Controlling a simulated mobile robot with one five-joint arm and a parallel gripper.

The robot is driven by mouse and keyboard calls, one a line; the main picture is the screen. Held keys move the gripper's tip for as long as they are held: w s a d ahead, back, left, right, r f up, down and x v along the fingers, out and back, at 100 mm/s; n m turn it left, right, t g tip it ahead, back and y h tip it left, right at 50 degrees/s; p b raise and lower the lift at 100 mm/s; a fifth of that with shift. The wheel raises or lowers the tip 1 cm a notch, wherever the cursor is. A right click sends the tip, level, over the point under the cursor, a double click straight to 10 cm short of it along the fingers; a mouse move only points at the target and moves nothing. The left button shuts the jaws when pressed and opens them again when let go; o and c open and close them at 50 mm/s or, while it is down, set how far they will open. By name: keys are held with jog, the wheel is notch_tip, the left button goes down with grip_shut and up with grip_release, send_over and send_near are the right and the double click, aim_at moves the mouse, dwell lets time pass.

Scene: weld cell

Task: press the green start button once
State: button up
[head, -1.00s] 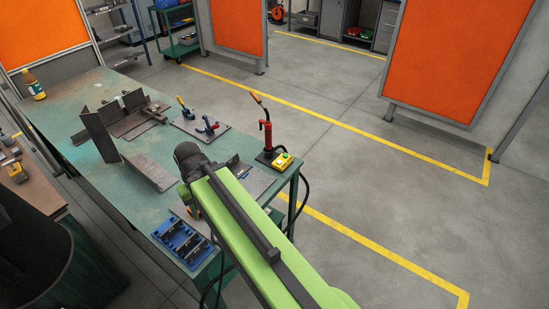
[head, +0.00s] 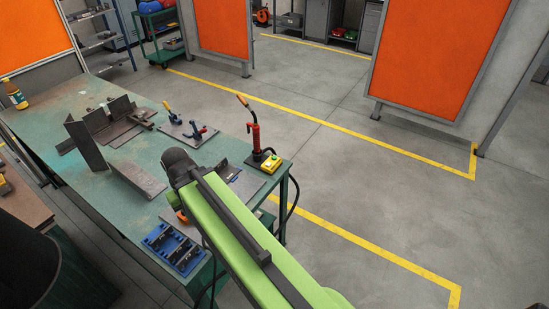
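The green start button (head: 273,158) sits on top of a small yellow box (head: 270,164) at the right corner of the green worktable (head: 110,215). The box stands just in front of a red upright tool with an orange-tipped handle (head: 255,135). My green arm reaches over the table's front edge, and its dark end is left of the yellow box, apart from it. My gripper's fingers are hidden behind the arm, so their state does not show.
Angled steel plates (head: 86,146) stand at the table's left middle. A blue tray (head: 173,248) sits at the front edge. Floor to the right is clear.

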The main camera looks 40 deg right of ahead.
grip_shut()
dwell(1.4)
